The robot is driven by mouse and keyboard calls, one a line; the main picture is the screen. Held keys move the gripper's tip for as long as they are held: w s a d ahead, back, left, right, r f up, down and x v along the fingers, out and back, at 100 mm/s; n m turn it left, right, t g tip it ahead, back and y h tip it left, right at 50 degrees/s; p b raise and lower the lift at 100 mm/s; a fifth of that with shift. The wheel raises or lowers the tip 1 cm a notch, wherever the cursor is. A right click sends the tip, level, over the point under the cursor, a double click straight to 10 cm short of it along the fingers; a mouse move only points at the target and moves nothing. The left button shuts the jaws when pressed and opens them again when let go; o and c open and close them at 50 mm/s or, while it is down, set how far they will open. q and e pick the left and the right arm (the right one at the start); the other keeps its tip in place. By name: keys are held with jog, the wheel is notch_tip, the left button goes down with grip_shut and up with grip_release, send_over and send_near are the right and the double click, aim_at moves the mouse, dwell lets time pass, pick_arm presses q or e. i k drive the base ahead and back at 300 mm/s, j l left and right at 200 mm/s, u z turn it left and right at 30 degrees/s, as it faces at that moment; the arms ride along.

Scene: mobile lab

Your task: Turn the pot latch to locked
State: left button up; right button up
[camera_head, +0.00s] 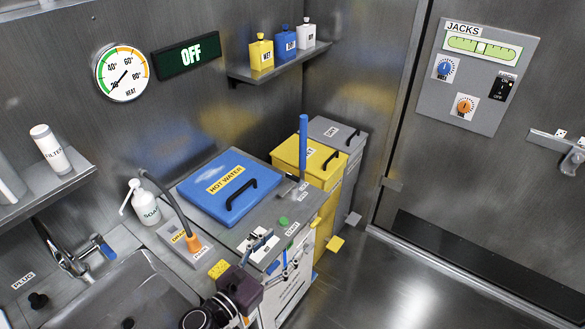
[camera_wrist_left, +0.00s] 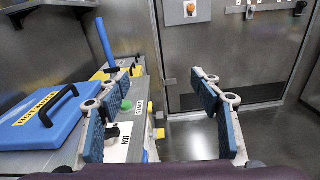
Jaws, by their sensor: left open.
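The blue lid marked HOT WATER (camera_head: 210,188), with a black handle, covers the pot in the counter; it also shows at the left of the left wrist view (camera_wrist_left: 35,128). A blue upright lever (camera_head: 303,145), apparently the latch, stands at the lid's right rear, with small labels at its foot. It also shows in the left wrist view (camera_wrist_left: 105,42). My left gripper (camera_head: 273,253) is open and empty over the front end of the counter, in front of the lever and apart from it. Its two blue-padded fingers (camera_wrist_left: 155,82) are spread wide. My right gripper is not seen.
A green button (camera_head: 283,221) lies between gripper and lever. An orange-based hose (camera_head: 192,240), soap bottle (camera_head: 147,200) and sink (camera_head: 125,295) are left. Yellow (camera_head: 322,180) and grey bins stand behind the lever. The floor at right (camera_head: 400,280) is clear.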

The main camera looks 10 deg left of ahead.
aim_at(294, 179)
jog(key=i+j, duration=0.2)
jog(key=i, duration=0.25)
jog(key=i+j, duration=0.2)
jog(key=i, duration=0.2)
